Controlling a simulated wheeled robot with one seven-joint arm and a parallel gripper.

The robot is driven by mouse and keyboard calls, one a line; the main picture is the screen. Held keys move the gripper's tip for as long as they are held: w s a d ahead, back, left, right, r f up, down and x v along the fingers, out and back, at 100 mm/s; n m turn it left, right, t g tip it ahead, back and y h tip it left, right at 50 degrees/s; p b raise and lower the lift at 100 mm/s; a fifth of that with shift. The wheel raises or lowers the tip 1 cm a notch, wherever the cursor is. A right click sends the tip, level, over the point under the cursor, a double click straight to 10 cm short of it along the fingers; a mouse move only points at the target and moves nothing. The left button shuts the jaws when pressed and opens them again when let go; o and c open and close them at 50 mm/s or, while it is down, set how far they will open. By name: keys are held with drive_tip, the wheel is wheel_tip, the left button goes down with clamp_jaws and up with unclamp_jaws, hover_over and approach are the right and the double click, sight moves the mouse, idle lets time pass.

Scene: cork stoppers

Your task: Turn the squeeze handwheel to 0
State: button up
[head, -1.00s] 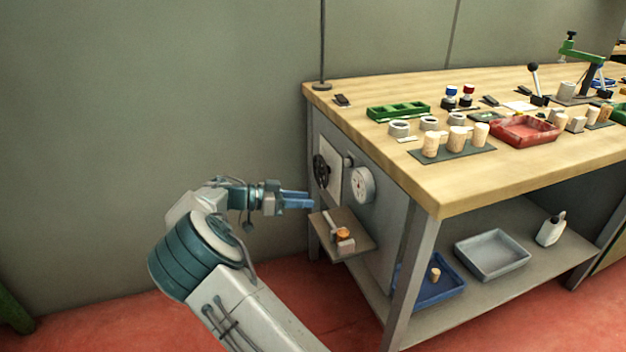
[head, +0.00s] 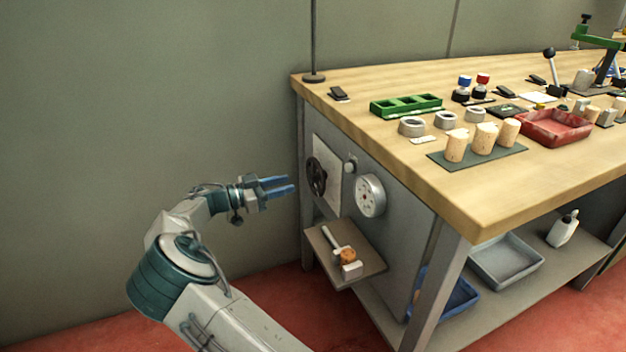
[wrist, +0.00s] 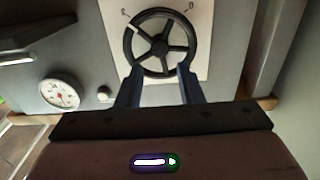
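The black spoked handwheel (head: 316,177) is on a white plate (head: 328,165) on the bench's end panel. In the wrist view the handwheel (wrist: 160,42) is face-on, with a pale mark on its upper left rim. Above it the plate (wrist: 203,15) has two small marks; one near the top right looks like a 0. My gripper (head: 292,185) is left of the handwheel in the head view, pointing at it. In the wrist view its two blue fingers (wrist: 160,82) are apart with nothing between them, below the wheel's hub; whether they touch the rim is unclear.
A round white dial gauge (head: 370,195) and a small knob (head: 350,163) sit beside the handwheel. A small shelf (head: 345,278) with a tool and an orange-brown piece juts out below. The bench top (head: 400,165) overhangs above. The wall side left of the bench is clear.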

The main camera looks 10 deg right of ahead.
sight(312, 178)
drive_tip(key=b+x, duration=0.2)
drive_tip(key=x, duration=0.7)
drive_tip(key=c, duration=0.7)
